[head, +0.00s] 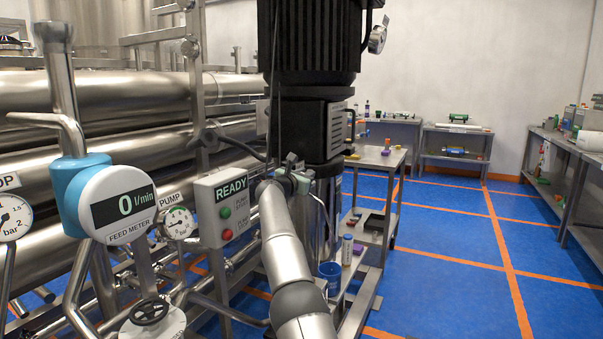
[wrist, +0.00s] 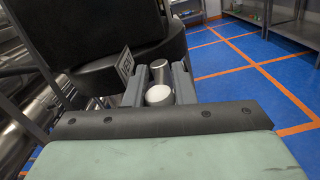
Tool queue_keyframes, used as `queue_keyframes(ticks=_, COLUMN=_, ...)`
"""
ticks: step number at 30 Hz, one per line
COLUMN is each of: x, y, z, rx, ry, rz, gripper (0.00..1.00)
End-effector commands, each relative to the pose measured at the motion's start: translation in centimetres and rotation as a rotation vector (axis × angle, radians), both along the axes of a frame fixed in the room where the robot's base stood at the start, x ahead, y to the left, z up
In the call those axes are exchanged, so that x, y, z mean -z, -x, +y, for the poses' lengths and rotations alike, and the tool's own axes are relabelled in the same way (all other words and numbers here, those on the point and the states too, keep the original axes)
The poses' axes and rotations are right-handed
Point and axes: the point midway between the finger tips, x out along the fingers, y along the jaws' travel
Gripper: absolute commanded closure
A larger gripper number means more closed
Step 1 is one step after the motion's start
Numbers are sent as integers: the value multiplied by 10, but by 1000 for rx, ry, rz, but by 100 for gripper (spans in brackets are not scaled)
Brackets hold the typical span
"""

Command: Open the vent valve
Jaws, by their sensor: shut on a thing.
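My gripper (wrist: 160,86) is at the pump's side in the wrist view. Its two grey fingers are closed on a small fitting with a pale round end (wrist: 158,95) and a metal stem (wrist: 160,70), which I take to be the vent valve. A small tag (wrist: 125,63) hangs just left of the fingers; its lettering is too small to read surely. In the head view my gripper (head: 296,177) is in front of the tall pump (head: 309,120), and the arm hides the valve there. Whether the valve is open or shut cannot be told.
A control box (head: 228,205) with a READY display stands just left of my gripper. The feed meter (head: 118,203) reads 0 l/min beside a pump gauge (head: 177,222). A steel cart (head: 385,160) stands right of the pump. The blue floor (head: 450,250) farther right is clear.

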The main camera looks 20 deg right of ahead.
Motion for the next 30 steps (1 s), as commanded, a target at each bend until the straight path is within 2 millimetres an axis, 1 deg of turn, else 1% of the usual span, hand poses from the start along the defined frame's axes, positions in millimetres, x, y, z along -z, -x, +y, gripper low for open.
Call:
queue_keyframes(ticks=6, x=-1, y=0, z=0, rx=-3, ry=3, rz=-1, gripper=100)
queue_keyframes(ticks=7, x=-1, y=0, z=0, rx=-3, ry=3, rz=-1, gripper=74)
queue_keyframes(ticks=9, x=-1, y=0, z=0, rx=-3, ry=3, rz=-1, gripper=57)
queue_keyframes(ticks=17, x=0, y=0, z=1, rx=-3, ry=2, rz=0, gripper=57)
queue_keyframes(ticks=22, x=3, y=5, z=7, rx=-3, ry=2, rz=0, gripper=57)
queue_keyframes(ticks=26, x=6, y=17, z=20, rx=-4, ry=1, rz=-2, gripper=57)
queue_keyframes(ticks=27, x=8, y=23, z=25, rx=-4, ry=-2, rz=-1, gripper=57)
queue_keyframes(ticks=30, x=5, y=38, z=42, rx=-5, ry=0, rz=-1, gripper=57)
